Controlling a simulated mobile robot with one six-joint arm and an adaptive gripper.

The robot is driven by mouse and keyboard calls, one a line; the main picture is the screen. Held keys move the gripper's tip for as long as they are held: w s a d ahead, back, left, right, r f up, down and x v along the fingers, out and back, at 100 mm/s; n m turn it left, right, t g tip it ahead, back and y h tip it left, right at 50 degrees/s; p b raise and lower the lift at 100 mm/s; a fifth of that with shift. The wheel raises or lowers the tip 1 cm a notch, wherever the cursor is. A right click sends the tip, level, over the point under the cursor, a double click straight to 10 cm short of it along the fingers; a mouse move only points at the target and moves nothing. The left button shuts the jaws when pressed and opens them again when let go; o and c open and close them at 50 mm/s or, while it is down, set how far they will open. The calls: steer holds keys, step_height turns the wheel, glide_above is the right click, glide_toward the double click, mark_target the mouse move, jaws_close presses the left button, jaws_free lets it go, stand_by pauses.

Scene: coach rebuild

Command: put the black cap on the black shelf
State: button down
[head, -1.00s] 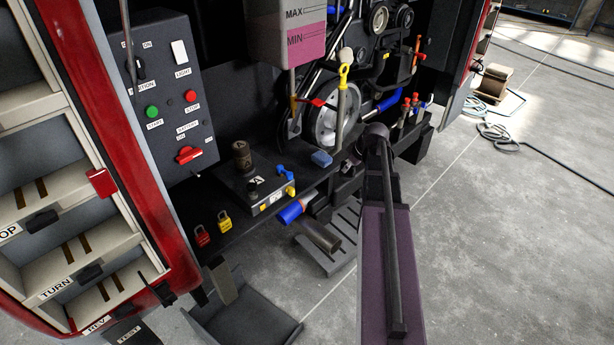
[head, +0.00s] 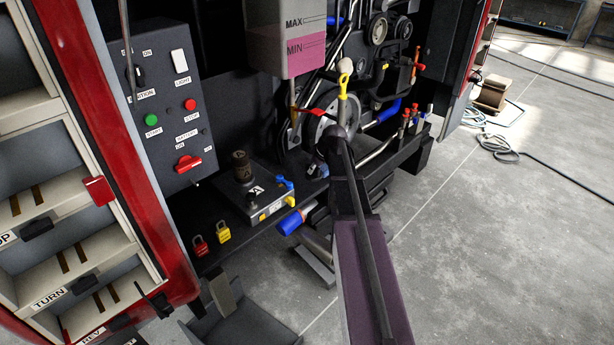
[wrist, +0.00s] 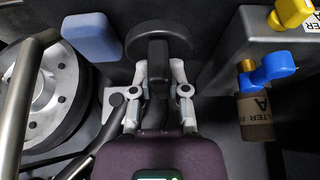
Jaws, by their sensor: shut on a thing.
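The black cap (wrist: 176,30), a round dark disc with an upright grip bar, is at the top middle of the wrist view. My gripper (wrist: 159,85) is shut on its bar, one finger on each side. In the head view my arm hides the gripper and cap. The black shelf (head: 208,226) seems to be the dark ledge along the machine bay. In the wrist view the cap is over a dark surface, between the blue block (wrist: 91,36) and the battery-like box (wrist: 232,38). I cannot tell whether it touches that surface.
A brown filter (head: 241,166) and box (head: 262,203) stand on the ledge, with red (head: 200,247) and yellow (head: 223,236) padlocks at its left. A pulley wheel (wrist: 40,90) is left of my gripper in the wrist view. A blue-ended cylinder (head: 290,222) lies below the ledge.

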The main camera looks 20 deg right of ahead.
mark_target(306, 174)
steer(key=shift+w+a, duration=0.55)
steer(key=shift+w, duration=0.15)
steer(key=shift+w+a+f, duration=0.1)
steer(key=shift+w+a, duration=0.05)
steer(key=shift+w, duration=0.05)
steer(key=shift+w+a+f+b, duration=0.3)
steer(key=shift+w+f+b, duration=0.05)
steer(key=shift+f+b, duration=1.45)
steer(key=shift+b, duration=0.05)
steer(key=shift+f, duration=0.15)
steer(key=c, duration=0.6)
jaws_free()
steer(key=shift+r, duration=0.2)
